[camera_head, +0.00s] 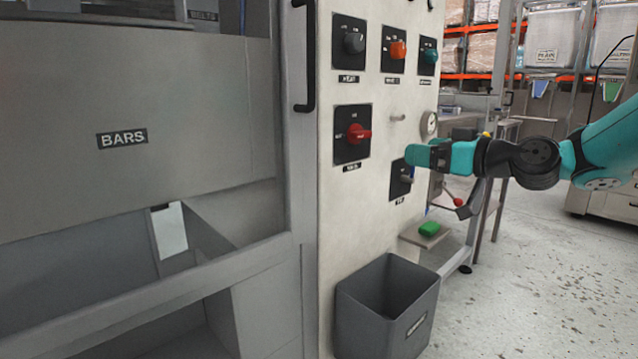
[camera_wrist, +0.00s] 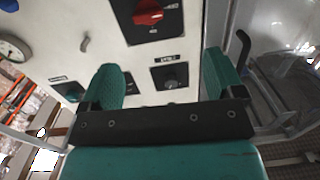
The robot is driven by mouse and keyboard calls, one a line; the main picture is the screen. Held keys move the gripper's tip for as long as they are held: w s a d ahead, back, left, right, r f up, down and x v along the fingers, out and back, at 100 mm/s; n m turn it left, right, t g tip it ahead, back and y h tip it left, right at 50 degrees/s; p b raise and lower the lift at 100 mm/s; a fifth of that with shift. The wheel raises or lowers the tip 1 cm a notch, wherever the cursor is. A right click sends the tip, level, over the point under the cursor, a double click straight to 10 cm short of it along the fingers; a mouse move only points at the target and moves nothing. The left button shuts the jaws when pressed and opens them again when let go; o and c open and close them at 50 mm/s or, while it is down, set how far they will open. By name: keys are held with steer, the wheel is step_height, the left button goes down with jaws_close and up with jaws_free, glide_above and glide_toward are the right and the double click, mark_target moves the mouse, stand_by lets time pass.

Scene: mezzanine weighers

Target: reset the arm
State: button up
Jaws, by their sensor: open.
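My arm reaches in from the right in the head view, with my teal gripper (camera_head: 418,155) in front of the pale control panel (camera_head: 350,220). In the wrist view my gripper (camera_wrist: 163,80) is open, its two teal fingers apart with nothing between them. A grey switch (camera_head: 402,178) on a black plate sits just below the gripper in the head view. A switch on a black plate (camera_wrist: 170,77) shows between the fingers in the wrist view. I cannot tell whether the fingertips touch the panel.
The panel carries a red knob (camera_head: 357,133), an orange knob (camera_head: 398,49), a teal knob (camera_head: 430,56) and a dark knob (camera_head: 353,42). A grey bin (camera_head: 385,305) stands below. A green object (camera_head: 429,228) rests on a small shelf. Open floor (camera_head: 540,280) lies right.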

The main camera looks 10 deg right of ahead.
steer(key=s+a+f+g+h, duration=0.2)
steer(key=s+a+f+g, duration=0.25)
steer(key=s+a, duration=0.5)
steer(key=s+a+f+g+h, duration=0.1)
steer(key=s+a+f+g, duration=0.4)
steer(key=s, duration=0.7)
steer(key=s+d+f+g+h, duration=0.1)
steer(key=s+f+g+h, duration=0.25)
steer(key=s, duration=0.85)
step_height(320, 180, up, 28)
steer(key=s+p, duration=0.1)
steer(key=p, duration=2.6)
steer(key=shift+s+d+f+m+g+p, duration=0.2)
steer(key=shift+d+f+m+g+p, duration=0.1)
steer(key=shift+d+g+p, duration=0.1)
steer(key=shift+a, duration=0.1)
